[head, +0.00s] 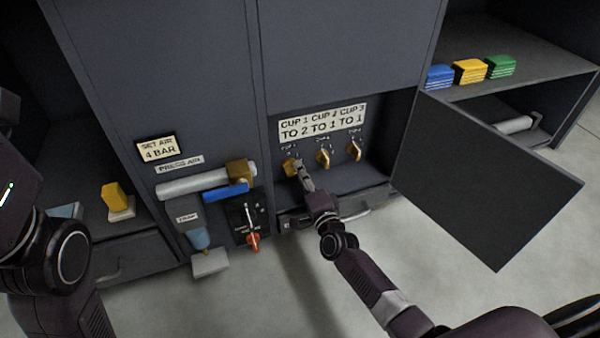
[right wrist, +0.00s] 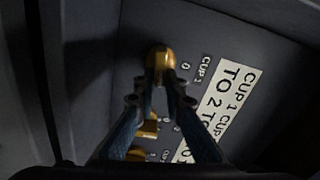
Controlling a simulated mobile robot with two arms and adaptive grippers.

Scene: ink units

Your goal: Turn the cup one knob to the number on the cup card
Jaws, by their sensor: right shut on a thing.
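The cup card (head: 322,121) is a white plate reading "CUP 1 TO 2, CUP 2 TO 1, CUP 3 TO 1"; part of it shows in the right wrist view (right wrist: 232,90). Below it is a row of brass knobs. The cup one knob (head: 290,166) is the leftmost; it also shows in the right wrist view (right wrist: 160,58), beside the label "CUP 1". My right gripper (head: 302,176) is shut on this knob, its fingertips (right wrist: 164,78) hiding part of it. The knob's dial setting is too small to read. My left arm shows at the left edge; its gripper is out of the picture.
The cup two knob (head: 323,157) and cup three knob (head: 354,151) are close to the right. An open dark door (head: 480,175) stands right of the recess. A press air bar (head: 195,182) and red-handled valve (head: 253,241) are at left.

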